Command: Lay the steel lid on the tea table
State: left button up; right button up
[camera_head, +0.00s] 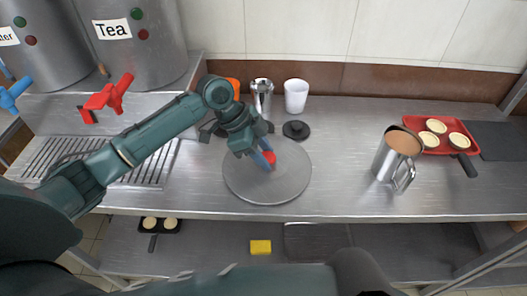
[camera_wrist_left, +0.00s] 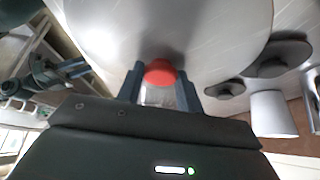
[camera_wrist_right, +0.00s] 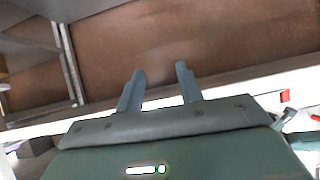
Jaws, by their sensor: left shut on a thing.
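The steel lid (camera_head: 285,187) is a round grey disc with a red knob (camera_head: 269,160). It is over the middle of the steel table (camera_head: 340,190); I cannot tell whether it touches the top or hovers just above it. My left gripper (camera_head: 265,157) is shut on the red knob from above. In the left wrist view the knob (camera_wrist_left: 160,72) sits between the two fingers, with the lid (camera_wrist_left: 165,25) flat beyond. My right gripper (camera_wrist_right: 158,88) shows in the right wrist view, open and empty, facing a brown surface.
A black lid-like disc (camera_head: 296,130), a steel cup (camera_head: 262,92) and a white cup (camera_head: 296,96) stand behind the lid. Right are a steel pitcher (camera_head: 390,160) and a red tray (camera_head: 422,124) of tarts. A Tea urn (camera_head: 140,55) stands left. Bare table lies right of the lid.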

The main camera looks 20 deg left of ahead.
aim_at(268, 157)
pick_arm(q)
jog(key=o, duration=1.1)
jog(key=shift+r, duration=0.1)
jog(key=shift+a+r, duration=0.1)
jog(key=shift+r, duration=0.05)
jog(key=p+v, duration=0.3)
jog(key=p, duration=0.1)
jog(key=shift+r, duration=0.4)
jog(key=shift+p+v, duration=1.15)
jog(key=shift+v, duration=2.85)
pick_arm(e)
jog(key=shift+s+d+r+g+h, duration=0.25)
jog(key=shift+s+d+r, duration=0.1)
jog(key=shift+d, duration=0.1)
jog(key=shift+s+d+r+g+h, duration=0.2)
jog(key=shift+d+r+g+h, duration=0.1)
jog(key=shift+d, duration=0.15)
pick_arm(q)
jog(key=shift+a+f, duration=0.2)
